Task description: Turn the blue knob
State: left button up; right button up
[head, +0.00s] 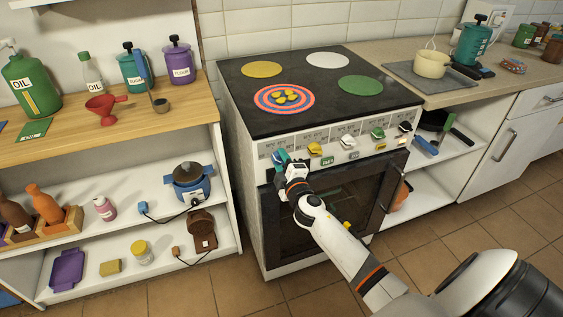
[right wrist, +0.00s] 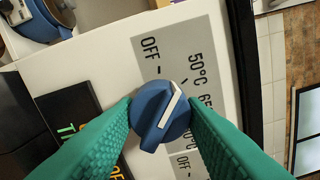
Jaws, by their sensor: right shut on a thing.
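The blue knob (right wrist: 152,122) is on the white front panel of the stove (head: 330,142), at the left end of the row of knobs. Its white pointer line slants up and to the right in the right wrist view, near the printed OFF and 50°C marks. My right gripper (head: 281,158) is at this knob, and its green textured fingers stand on both sides of it, shut on it. In the head view the gripper mostly hides the knob. My left gripper is not in view.
Yellow (head: 314,149), green (head: 377,133) and other knobs sit to the right on the panel. The oven door (head: 335,190) is below. The stove top holds a striped disc (head: 262,101) with yellow pieces.

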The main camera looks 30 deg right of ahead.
jog(key=n, duration=0.5)
jog(key=shift+n, duration=0.3)
dwell(0.4)
jog(key=o, duration=1)
jog(key=v, duration=1.2)
jog(key=shift+f, duration=0.1)
